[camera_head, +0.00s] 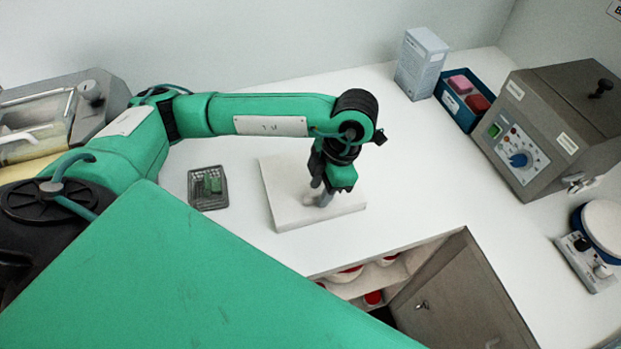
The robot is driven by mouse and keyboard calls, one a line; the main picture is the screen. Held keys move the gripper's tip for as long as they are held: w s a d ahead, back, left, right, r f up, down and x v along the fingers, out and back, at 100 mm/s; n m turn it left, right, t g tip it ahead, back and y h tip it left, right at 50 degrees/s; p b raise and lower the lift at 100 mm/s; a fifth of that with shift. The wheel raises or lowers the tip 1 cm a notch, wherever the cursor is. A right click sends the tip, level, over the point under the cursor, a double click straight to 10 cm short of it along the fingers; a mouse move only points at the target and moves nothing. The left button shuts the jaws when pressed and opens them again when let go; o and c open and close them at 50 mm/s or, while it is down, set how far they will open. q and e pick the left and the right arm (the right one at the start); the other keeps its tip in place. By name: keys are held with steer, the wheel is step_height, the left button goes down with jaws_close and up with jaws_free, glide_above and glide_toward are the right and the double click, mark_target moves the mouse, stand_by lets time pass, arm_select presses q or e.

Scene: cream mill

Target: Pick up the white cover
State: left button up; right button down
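The white cover (283,201) appears as a flat, pale square slab lying on the white counter in the middle of the head view. My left arm reaches in from the left, and my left gripper (318,197) points down at the slab's middle. Its grey fingertips are at or just above the slab's top face; I cannot tell if they touch it. The wrist hides part of the slab's far right side, and the fingers are too small to tell if they are open or shut. My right gripper is not in view.
A small grey tray (208,205) with green items is left of the slab. A blue bin (455,112), a carton (420,63) and a grey machine (545,130) stand to the right. An open cabinet door (462,300) is below the counter's front edge.

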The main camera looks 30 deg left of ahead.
arm_select(q)
steer(key=shift+s+a+f, duration=0.1)
steer(key=shift+f, duration=0.45)
jaws_close()
steer(key=shift+r, duration=0.1)
